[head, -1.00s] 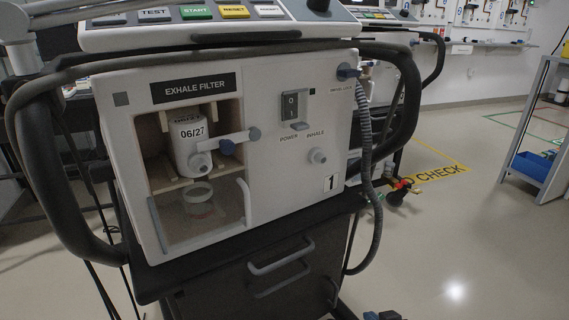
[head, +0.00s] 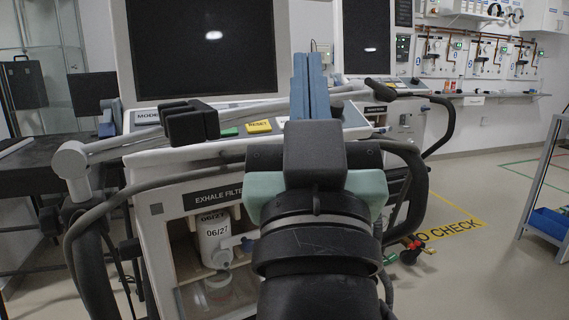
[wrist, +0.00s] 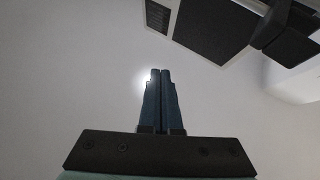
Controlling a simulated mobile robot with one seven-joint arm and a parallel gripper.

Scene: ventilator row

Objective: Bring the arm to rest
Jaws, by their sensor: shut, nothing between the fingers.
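My gripper (head: 310,62) stands upright in front of the ventilator (head: 160,240) in the head view. Its blue fingers point up and lie close together, shut with nothing between them. In the wrist view the shut fingers (wrist: 161,75) point at a pale, plain surface with a bright spot of light. My wrist and forearm hide the right part of the ventilator's front.
A dark screen (head: 200,50) stands behind the ventilator's key panel. Black bumper handles (head: 85,255) curve around the ventilator's sides. A shelf with a blue bin (head: 548,222) is at the right edge.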

